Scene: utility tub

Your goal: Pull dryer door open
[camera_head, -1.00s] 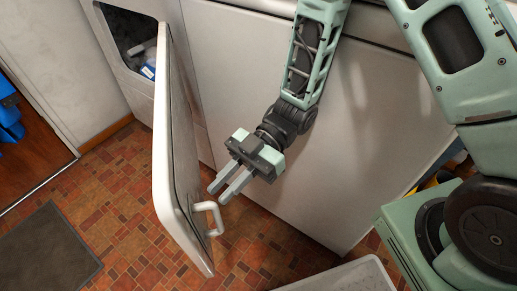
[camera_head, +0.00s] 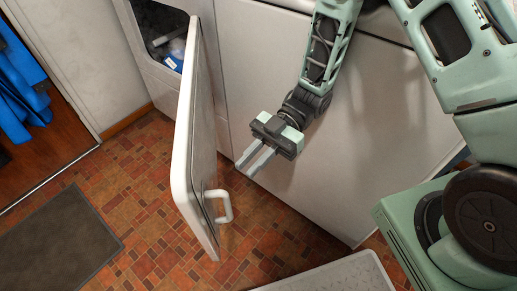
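The white dryer door (camera_head: 192,150) stands swung well out from the dryer front, seen nearly edge-on. Its white handle (camera_head: 225,206) is on the door's right-hand face, near the low end. The dryer opening (camera_head: 160,35) shows at the upper left, with a white and a blue item inside. My gripper (camera_head: 247,168) is to the right of the door, above and a little right of the handle, and apart from it. Its two grey fingers point down-left with a narrow gap between them, and nothing is seen between them.
A white appliance panel (camera_head: 330,130) stands behind my gripper. A light-coloured tub (camera_head: 335,277) is at the bottom edge. A dark mat (camera_head: 60,240) lies on the tiled floor (camera_head: 150,190) at left. Blue cloth (camera_head: 20,85) hangs at the far left.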

